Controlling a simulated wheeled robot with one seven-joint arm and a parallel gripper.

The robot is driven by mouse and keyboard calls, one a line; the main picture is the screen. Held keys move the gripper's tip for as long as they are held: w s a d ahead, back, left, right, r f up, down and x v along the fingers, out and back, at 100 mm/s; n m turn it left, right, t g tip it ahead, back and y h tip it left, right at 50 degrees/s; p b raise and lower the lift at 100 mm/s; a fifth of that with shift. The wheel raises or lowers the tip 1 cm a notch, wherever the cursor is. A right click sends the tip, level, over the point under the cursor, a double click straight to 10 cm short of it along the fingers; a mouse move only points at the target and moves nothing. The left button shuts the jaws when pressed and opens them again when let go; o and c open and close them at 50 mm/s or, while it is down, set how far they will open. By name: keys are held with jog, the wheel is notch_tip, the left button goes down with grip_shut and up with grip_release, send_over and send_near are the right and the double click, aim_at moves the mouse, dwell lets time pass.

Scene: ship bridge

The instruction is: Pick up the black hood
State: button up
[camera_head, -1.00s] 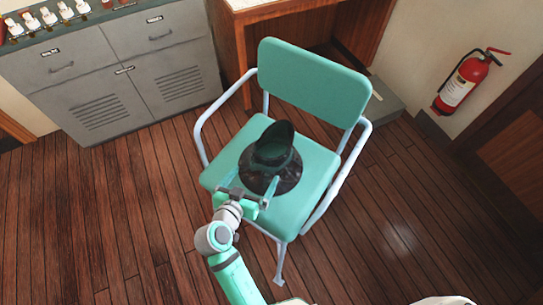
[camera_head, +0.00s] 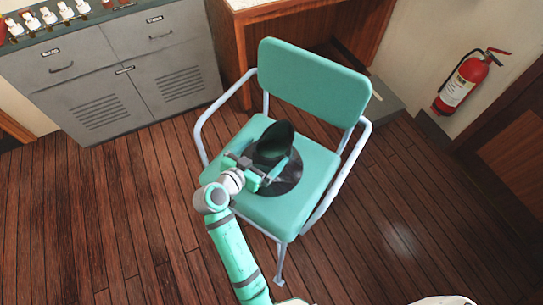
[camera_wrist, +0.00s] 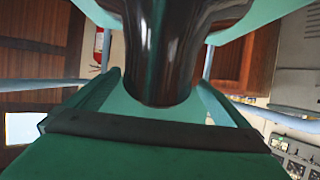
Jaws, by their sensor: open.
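The black hood (camera_head: 274,146) stands on the teal seat of the chair (camera_head: 262,212). It is glossy and dark, with a flared opening at the top, a narrower neck and a wide round base. My gripper (camera_head: 268,165) is open at the neck, reaching in from the lower left, with one finger on the near side. The far finger is partly hidden by the hood. In the wrist view the dark neck of the hood (camera_wrist: 160,60) shows between the two spread fingers. Whether either finger touches it, I cannot tell.
The chair has a teal backrest (camera_head: 314,82) behind the hood and pale tubular armrests on both sides. A grey cabinet (camera_head: 110,75) stands at the back left. A red fire extinguisher (camera_head: 462,82) hangs at the right. The wooden floor around the chair is clear.

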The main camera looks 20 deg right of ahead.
jog(key=shift+f+x, duration=0.2)
jog(key=shift+x, duration=2.05)
jog(key=shift+s, duration=0.2)
jog(key=c, duration=1.7)
jog(key=shift+r, duration=0.1)
jog(key=shift+c, duration=0.2)
jog(key=shift+r, duration=0.1)
